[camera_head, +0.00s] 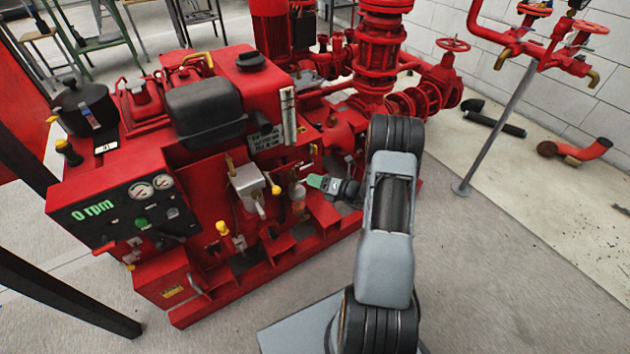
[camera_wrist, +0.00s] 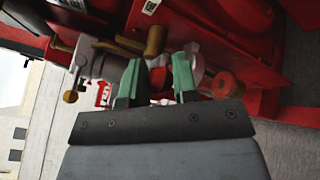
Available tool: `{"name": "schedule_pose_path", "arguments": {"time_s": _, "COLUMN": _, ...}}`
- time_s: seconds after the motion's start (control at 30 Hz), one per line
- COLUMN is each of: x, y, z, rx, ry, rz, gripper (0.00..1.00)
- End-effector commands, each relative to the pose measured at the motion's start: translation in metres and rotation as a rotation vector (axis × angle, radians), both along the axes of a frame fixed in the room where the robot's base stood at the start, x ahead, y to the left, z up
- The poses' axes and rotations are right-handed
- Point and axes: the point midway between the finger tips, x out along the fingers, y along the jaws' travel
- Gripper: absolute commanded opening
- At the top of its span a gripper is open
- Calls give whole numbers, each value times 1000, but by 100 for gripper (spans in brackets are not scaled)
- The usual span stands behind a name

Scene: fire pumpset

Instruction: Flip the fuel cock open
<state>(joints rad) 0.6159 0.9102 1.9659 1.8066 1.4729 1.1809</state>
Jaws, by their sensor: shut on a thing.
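The fuel cock is a small fitting with a pale, glassy bowl (camera_head: 298,192) on the front of the red engine, just left of my gripper (camera_head: 322,183) in the head view. In the wrist view, my gripper's two green fingertips (camera_wrist: 157,72) stand a little apart, with a small reddish-brown part of the fuel cock (camera_wrist: 159,78) between them. My gripper is shut on it. The pale bowl shows just behind the right fingertip, and a brass cylinder stands beyond the fingers. The lever's angle is hard to make out.
A grey metal box (camera_head: 248,184) with a yellow knob (camera_head: 276,190) sits left of the fuel cock. The control panel (camera_head: 130,215) reads 0 rpm. Red pump pipes (camera_head: 380,60) rise behind my arm. The floor to the right is mostly open.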

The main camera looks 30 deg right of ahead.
Motion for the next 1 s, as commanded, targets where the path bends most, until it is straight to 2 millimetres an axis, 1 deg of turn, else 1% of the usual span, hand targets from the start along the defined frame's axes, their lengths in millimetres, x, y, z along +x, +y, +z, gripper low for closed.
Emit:
{"name": "schedule_pose_path", "arguments": {"time_s": 0.03, "x": 0, "y": 0, "z": 6, "rx": -26, "ry": -2, "rz": 0, "gripper": 3}}
{"name": "schedule_pose_path", "arguments": {"time_s": 0.17, "x": 0, "y": 1, "z": 12, "rx": -123, "ry": -13, "rz": 1, "gripper": 3}}
{"name": "schedule_pose_path", "arguments": {"time_s": 0.4, "x": -1, "y": 4, "z": 23, "rx": -345, "ry": -38, "rz": 1, "gripper": 3}}
{"name": "schedule_pose_path", "arguments": {"time_s": 0.7, "x": -2, "y": 13, "z": 32, "rx": -629, "ry": -72, "rz": 3, "gripper": 3}}
{"name": "schedule_pose_path", "arguments": {"time_s": 1.0, "x": -3, "y": 24, "z": 38, "rx": -914, "ry": -108, "rz": 1, "gripper": 3}}
